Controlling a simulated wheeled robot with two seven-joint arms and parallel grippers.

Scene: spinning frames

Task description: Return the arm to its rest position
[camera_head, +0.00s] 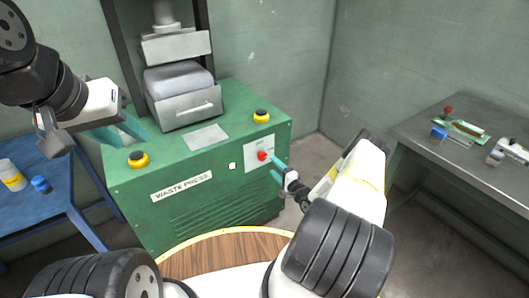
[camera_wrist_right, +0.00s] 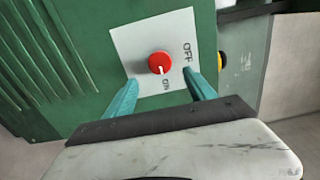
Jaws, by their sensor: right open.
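My right gripper (camera_head: 279,170) reaches toward the front of the green waste press (camera_head: 140,215). In the right wrist view its two teal fingers (camera_wrist_right: 161,92) stand apart with nothing between them. A round red knob (camera_wrist_right: 159,63) on a white panel (camera_wrist_right: 135,42) lies just beyond the fingertips. The knob's white mark points toward the word ON. The knob also shows in the head view (camera_head: 262,155). My left gripper (camera_head: 128,131) is over the press's left top edge, with teal fingers seen side-on; their gap is unclear.
A grey bundle (camera_head: 178,80) lies in the press drawer (camera_head: 187,108). A blue table (camera_head: 50,205) is at left, a grey bench (camera_head: 430,150) at right. A round wooden surface (camera_head: 225,254) is in front.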

